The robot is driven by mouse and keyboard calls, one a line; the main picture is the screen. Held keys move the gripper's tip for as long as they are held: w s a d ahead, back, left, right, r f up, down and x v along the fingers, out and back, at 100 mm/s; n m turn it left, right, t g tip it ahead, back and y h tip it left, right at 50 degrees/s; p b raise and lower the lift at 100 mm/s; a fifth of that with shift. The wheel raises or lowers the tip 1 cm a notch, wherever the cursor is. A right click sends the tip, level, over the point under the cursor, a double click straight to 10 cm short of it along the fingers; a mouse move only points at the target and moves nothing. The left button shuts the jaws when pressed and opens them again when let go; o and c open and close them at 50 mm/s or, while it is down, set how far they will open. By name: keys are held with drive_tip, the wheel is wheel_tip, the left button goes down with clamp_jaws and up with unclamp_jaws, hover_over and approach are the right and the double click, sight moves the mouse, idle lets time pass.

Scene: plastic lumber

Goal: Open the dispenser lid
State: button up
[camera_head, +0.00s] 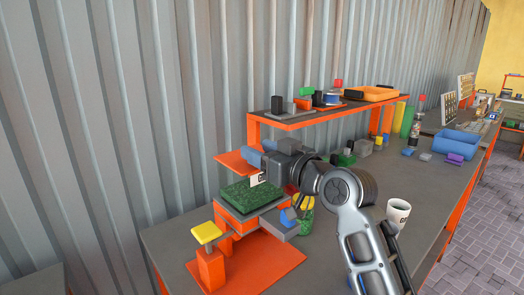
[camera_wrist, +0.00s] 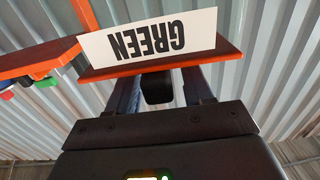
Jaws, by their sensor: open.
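The dispenser (camera_head: 240,212) is an orange and grey box on the bench with green speckled material (camera_head: 250,192) showing at its top. A flat orange plate (camera_head: 232,160), which looks like its lid, shows behind and left of my gripper (camera_head: 259,152); my gripper hides much of it, so I cannot tell how it is hinged. In the wrist view, an orange-edged plate (camera_wrist: 170,66) and a white card reading GREEN (camera_wrist: 148,37), upside down, lie just beyond my gripper (camera_wrist: 158,84). The fingers are apart, with a dark block between them; I cannot tell if they touch the plate.
A white mug (camera_head: 398,212) stands to the right. An orange shelf (camera_head: 330,116) with blocks runs behind, near the corrugated wall. A blue bin (camera_head: 455,143) is farther right.

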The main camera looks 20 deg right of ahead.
drive_tip(key=shift+c, duration=0.4)
clamp_jaws()
